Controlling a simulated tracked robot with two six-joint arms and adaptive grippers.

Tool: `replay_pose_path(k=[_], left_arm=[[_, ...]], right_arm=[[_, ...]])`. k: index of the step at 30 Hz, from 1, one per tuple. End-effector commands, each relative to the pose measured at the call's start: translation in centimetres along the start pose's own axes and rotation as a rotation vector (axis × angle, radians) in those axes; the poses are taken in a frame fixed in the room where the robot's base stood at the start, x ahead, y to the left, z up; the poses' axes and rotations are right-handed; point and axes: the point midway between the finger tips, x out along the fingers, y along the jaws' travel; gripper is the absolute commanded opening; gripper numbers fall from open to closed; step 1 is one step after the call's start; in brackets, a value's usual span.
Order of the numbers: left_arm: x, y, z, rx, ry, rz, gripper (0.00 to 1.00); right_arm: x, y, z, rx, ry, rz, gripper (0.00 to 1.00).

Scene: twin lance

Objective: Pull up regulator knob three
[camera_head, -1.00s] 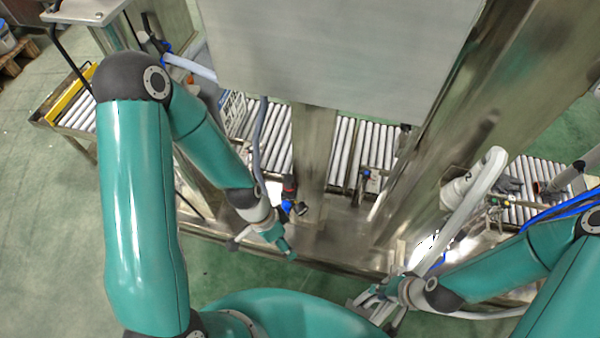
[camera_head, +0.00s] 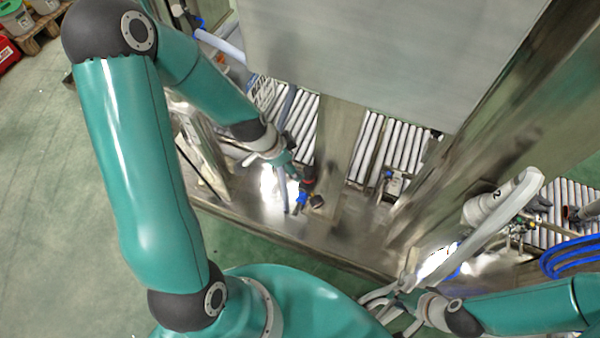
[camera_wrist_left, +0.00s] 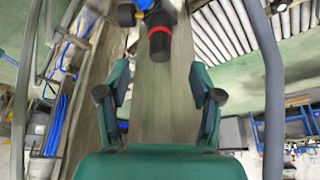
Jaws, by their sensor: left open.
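A regulator with a black knob and a red ring (camera_head: 308,180) stands by the metal post, with a blue body below it. In the left wrist view the black knob (camera_wrist_left: 159,46) shows at the top centre, ahead of the fingers. No number on it is readable. My left gripper (camera_wrist_left: 159,95) is open and empty, its two teal fingers apart with the knob beyond them. In the head view the left gripper (camera_head: 288,163) is just left of the knob, partly hidden by its own wrist. My right gripper (camera_head: 385,299) is low at the centre right; its jaws are unclear.
A dark round gauge (camera_head: 316,201) sits beside the regulator. A metal post (camera_head: 341,150) rises right of it, under a large grey panel (camera_head: 350,55). Roller conveyors (camera_head: 400,145) lie behind.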

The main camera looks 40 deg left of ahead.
Motion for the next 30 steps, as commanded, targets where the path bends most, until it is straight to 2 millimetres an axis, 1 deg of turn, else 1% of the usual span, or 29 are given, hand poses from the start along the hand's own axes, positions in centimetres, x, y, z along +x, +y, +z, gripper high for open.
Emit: replay_pose_path(k=[1, 3, 6, 9, 12, 18, 26, 27, 29, 30], left_arm=[[1.9, 0.2, 0.3, 0.002, -0.002, 0.004, 0.65], [3.5, 0.1, 0.3, 0.001, -0.002, 0.002, 0.65], [5.5, 0.2, 0.2, 0.001, -0.002, 0.002, 0.65], [7.2, 0.1, 0.1, 0.001, -0.003, 0.001, 0.65], [8.3, 0.1, 0.0, 0.002, -0.003, 0.0, 0.65], [9.3, 0.1, -0.1, 0.001, -0.002, -0.001, 0.65], [9.3, 0.1, -0.1, 0.001, -0.002, -0.001, 0.65], [9.3, 0.1, -0.1, 0.001, -0.002, -0.001, 0.64], [9.3, 0.1, -0.1, 0.0, -0.002, -0.001, 0.54], [9.2, 0.1, -0.1, 0.0, -0.002, -0.001, 0.47]], right_arm=[[1.2, 0.4, 0.0, 0.0, 0.0, 0.0, 0.19], [2.1, 0.8, 0.0, 0.0, 0.0, 0.0, 0.19], [3.3, 1.2, 0.0, 0.0, 0.0, 0.0, 0.19], [4.2, 1.5, 0.0, 0.0, 0.0, 0.0, 0.19], [4.9, 1.8, 0.0, 0.0, 0.0, 0.0, 0.19], [5.3, 1.9, 0.0, 0.0, 0.0, 0.0, 0.19], [5.3, 1.9, 0.0, 0.0, 0.0, 0.0, 0.19], [5.3, 1.9, 0.0, 0.0, 0.0, 0.0, 0.19], [5.3, 1.9, 0.0, 0.0, 0.0, 0.0, 0.19], [5.3, 1.9, 0.0, 0.0, 0.0, 0.0, 0.19]])
